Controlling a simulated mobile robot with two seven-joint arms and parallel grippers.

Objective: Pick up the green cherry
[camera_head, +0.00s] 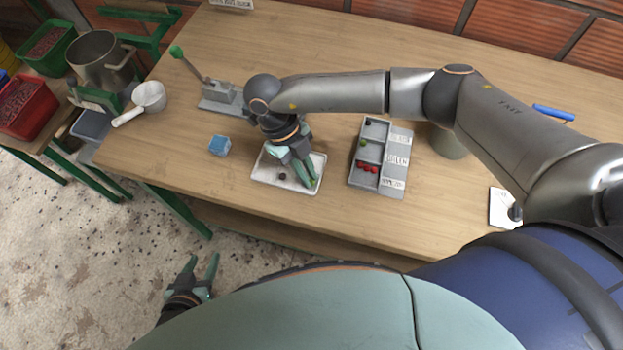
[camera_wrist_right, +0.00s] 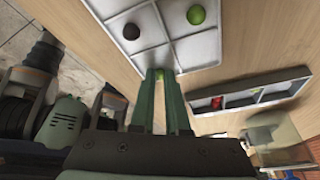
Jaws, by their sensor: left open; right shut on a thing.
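A white tray (camera_head: 258,172) lies on the table; it also shows with grid lines in the right wrist view (camera_wrist_right: 168,57). My right gripper (camera_head: 311,183) points down at the tray's right edge. In the right wrist view its fingers (camera_wrist_right: 159,78) are shut on a small green cherry (camera_wrist_right: 159,71), mostly hidden between the tips. Another green cherry (camera_wrist_right: 196,14) and a dark cherry (camera_wrist_right: 131,31) lie on the tray. My left gripper (camera_head: 205,272) is open and empty, off the table's front edge, above the floor.
A grey sorting box (camera_head: 394,164) right of the tray has labelled compartments with dark, green and red cherries. A blue cube (camera_head: 219,145) sits left of the tray. A grey lever device (camera_head: 218,98) and a white dipper (camera_head: 149,97) stand at the back left.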

